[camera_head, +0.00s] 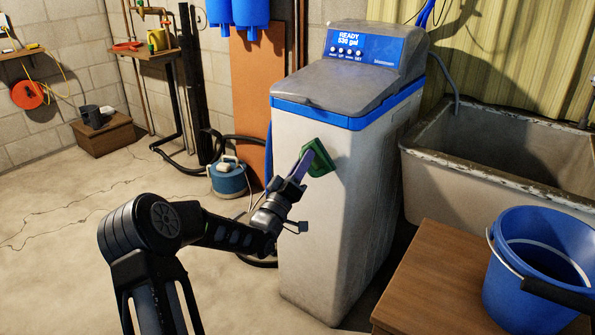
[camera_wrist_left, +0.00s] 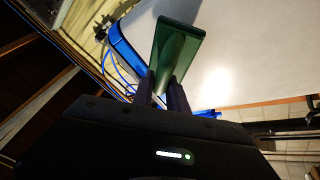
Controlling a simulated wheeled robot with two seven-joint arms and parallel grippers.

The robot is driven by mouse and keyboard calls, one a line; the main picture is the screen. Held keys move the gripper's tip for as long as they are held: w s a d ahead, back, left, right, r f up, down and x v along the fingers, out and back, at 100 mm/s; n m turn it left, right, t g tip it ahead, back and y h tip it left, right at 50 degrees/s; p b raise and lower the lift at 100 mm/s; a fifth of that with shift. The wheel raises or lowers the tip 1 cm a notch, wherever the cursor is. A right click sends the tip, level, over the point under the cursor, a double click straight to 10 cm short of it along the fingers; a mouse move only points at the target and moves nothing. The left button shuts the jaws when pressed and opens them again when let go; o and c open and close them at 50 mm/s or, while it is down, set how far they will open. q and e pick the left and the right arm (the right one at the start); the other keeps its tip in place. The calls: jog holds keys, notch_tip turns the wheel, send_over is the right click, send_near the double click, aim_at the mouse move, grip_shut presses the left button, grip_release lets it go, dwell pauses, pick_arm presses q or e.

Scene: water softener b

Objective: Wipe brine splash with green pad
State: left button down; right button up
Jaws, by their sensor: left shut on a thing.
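A green pad (camera_head: 318,158) with a handle is held by my left gripper (camera_head: 301,167) in front of the water softener cabinet (camera_head: 318,225). In the left wrist view the pad (camera_wrist_left: 178,40) stands out beyond the fingertips, and the gripper (camera_wrist_left: 168,88) is shut on its handle. The pad is at the upper front face of the white cabinet, just below the blue band; I cannot tell whether it touches. No splash can be made out clearly on the cabinet.
A wooden table (camera_head: 430,285) with a blue bucket (camera_head: 535,275) stands at the front right. A worn sink (camera_head: 500,145) is right of the softener. A blue pump-like canister (camera_head: 228,178) and black hoses lie to the left. The floor at left is open.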

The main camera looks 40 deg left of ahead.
aim_at(325, 158)
pick_arm(q)
jog(key=shift+w, duration=0.65)
jog(key=shift+w+b, duration=0.75)
jog(key=shift+w, duration=0.25)
dwell(0.4)
jog(key=shift+d+b, duration=0.5)
jog(key=shift+d, duration=1.45)
jog(key=shift+w+b, duration=0.1)
jog(key=shift+b, duration=0.3)
